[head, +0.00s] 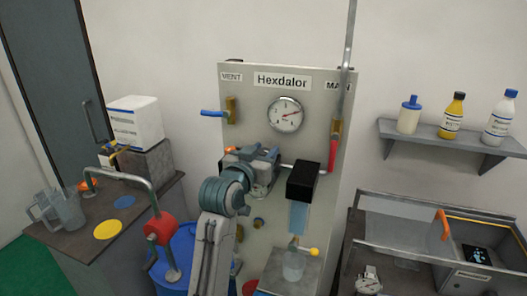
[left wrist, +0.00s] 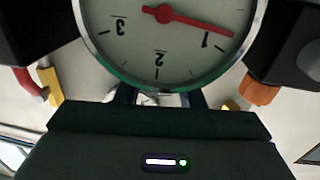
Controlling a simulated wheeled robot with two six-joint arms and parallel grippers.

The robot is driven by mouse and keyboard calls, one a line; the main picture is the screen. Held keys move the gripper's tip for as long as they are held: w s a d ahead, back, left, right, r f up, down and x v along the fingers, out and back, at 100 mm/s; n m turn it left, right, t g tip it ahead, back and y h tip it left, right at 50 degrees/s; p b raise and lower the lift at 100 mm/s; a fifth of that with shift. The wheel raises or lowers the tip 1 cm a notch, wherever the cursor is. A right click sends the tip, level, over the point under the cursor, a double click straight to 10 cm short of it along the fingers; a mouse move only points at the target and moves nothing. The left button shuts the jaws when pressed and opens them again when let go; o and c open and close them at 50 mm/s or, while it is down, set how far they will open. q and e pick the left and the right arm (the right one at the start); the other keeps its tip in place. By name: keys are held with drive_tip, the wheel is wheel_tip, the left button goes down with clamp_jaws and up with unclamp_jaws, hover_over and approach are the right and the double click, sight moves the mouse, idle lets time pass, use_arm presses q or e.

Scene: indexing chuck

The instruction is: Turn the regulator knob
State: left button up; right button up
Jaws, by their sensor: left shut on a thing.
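The regulator's round gauge (head: 285,114) is on the grey panel (head: 240,85) under the "Hexdalor" label. It fills the top of the left wrist view upside down, the red needle of the dial (left wrist: 170,62) pointing close to the 1. My left gripper (head: 264,163) is against the panel just below the gauge. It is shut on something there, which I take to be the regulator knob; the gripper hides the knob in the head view. In the left wrist view only a small pale bit shows between dark posts below the dial. My right gripper is not in view.
A blue lever (head: 213,114) is left of the gauge and a red lever (head: 332,152) right of it. A black box (head: 303,180) stands out from the panel close right of my gripper. A red knob (head: 158,229) on a pipe is at lower left. A shelf (head: 455,134) holds bottles.

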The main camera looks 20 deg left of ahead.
use_arm(q)
drive_tip(key=o, duration=1)
drive_tip(key=shift+c, duration=0.2)
drive_tip(key=s+a+b, duration=0.1)
drive_tip(key=s+b, duration=0.3)
drive_tip(key=s, duration=0.6)
drive_tip(key=shift+s+a, duration=0.2)
drive_tip(key=shift+s, duration=0.1)
